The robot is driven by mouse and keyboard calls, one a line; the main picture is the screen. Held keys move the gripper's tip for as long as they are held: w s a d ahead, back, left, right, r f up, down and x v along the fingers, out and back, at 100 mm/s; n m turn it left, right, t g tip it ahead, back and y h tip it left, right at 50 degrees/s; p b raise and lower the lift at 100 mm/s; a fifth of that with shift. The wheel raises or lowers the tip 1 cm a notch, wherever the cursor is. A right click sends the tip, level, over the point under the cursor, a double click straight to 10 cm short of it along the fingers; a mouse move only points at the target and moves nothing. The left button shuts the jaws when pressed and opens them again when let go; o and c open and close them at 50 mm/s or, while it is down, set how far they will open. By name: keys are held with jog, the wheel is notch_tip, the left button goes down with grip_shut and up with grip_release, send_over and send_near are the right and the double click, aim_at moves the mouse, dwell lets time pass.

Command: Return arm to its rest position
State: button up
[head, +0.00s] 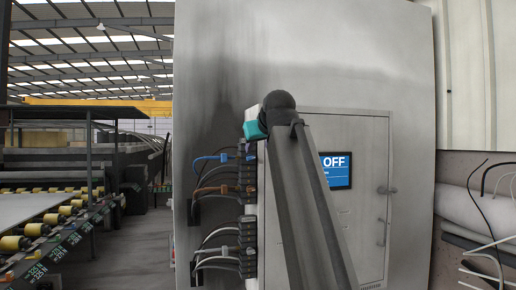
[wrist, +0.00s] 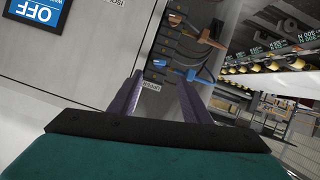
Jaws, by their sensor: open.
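My gripper (wrist: 158,86) is open in the wrist view, with its two dark fingers apart and nothing between them. In the head view my arm reaches up in front of the grey cabinet (head: 350,60). A teal part of my arm's end shows beside the dark joint, and the fingers are hidden there. The fingers point toward the cabinet's side with the cable connectors. A blue connector (wrist: 200,74) lies just beyond the right finger in the wrist view, apart from it as far as I can tell. An orange connector (wrist: 207,32) is farther up.
Several plugged cables, including a blue cable (head: 206,158), line the cabinet's connector strip left of my arm. A screen (head: 335,171) reading OFF is on the cabinet door, partly behind my arm. A roller conveyor (head: 50,225) stands at the left, and loose cables (head: 490,215) hang at the right.

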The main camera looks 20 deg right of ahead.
dwell(0.4)
jog(key=w+a+f+g, duration=0.15)
jog(key=w+f, duration=0.25)
jog(key=f, duration=1.4)
jog(key=w+f+g, duration=0.3)
jog(key=f, duration=1.4)
jog(key=s+a+f+g+y, duration=0.1)
jog(key=s+f+g, duration=0.15)
jog(key=f, duration=1.45)
jog(key=s+a+f+g, duration=0.2)
jog(key=s+f, duration=0.2)
jog(key=f, duration=1.3)
jog(key=s+a+f+m+g, duration=0.1)
jog(key=s+f+g, duration=0.2)
jog(key=s+f, duration=0.95)
jog(key=s+a+f+g, duration=0.1)
jog(key=s+f+g, duration=0.1)
jog(key=s+f, duration=1)
jog(key=s+f+g, duration=0.1)
jog(key=s+f, duration=0.4)
jog(key=s, duration=0.4)
jog(key=s+a+f+g, duration=0.1)
jog(key=s+f+g, duration=0.1)
jog(key=s+f, duration=0.4)
jog(key=s+a+f+g, duration=0.1)
jog(key=s+f, duration=0.5)
jog(key=s, duration=0.7)
jog(key=shift+g, duration=0.7)
